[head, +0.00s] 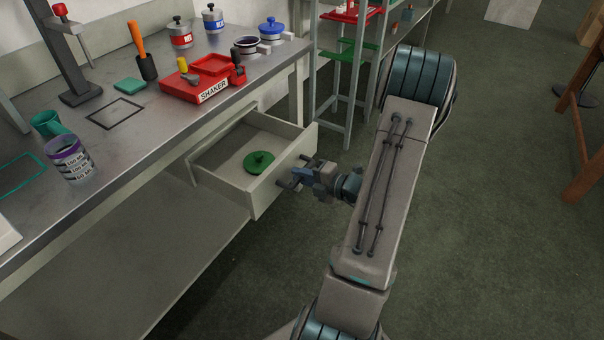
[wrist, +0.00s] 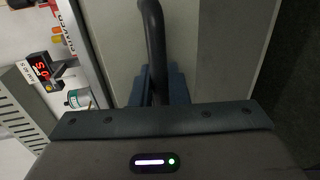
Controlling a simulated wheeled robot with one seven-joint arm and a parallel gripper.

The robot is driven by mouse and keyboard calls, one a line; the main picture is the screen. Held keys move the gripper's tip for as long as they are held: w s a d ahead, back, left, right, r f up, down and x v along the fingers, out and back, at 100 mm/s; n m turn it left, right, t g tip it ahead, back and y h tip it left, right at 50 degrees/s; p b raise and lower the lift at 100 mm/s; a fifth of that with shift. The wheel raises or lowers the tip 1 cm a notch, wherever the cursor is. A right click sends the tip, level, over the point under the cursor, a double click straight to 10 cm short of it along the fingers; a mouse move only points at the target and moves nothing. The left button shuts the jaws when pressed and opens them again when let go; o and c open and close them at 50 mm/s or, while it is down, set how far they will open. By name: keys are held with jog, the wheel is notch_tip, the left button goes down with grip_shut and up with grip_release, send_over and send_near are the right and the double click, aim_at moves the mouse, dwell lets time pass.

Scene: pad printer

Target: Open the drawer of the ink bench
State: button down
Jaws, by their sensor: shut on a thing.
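The drawer (head: 284,179) of the ink bench (head: 205,117) stands pulled out from under the bench top. My gripper (head: 296,177) is at the drawer's front, shut on the dark bar handle. In the wrist view the handle (wrist: 154,45) runs between the blue-grey fingers (wrist: 162,88). The fingers partly hide the handle in the head view.
On the bench top are a red shaker tray (head: 205,80), ink cans (head: 180,34), a blue-lidded pot (head: 271,29) and a purple-rimmed cup (head: 70,160). A grey rack with shelves (head: 345,75) stands behind the drawer.

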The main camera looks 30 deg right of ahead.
jog(key=c, duration=1.5)
grip_release()
jog(key=p+v, duration=0.3)
jog(key=v, duration=1)
jog(key=shift+s+d, duration=0.15)
jog(key=shift+s, duration=0.25)
jog(key=shift+r, duration=0.15)
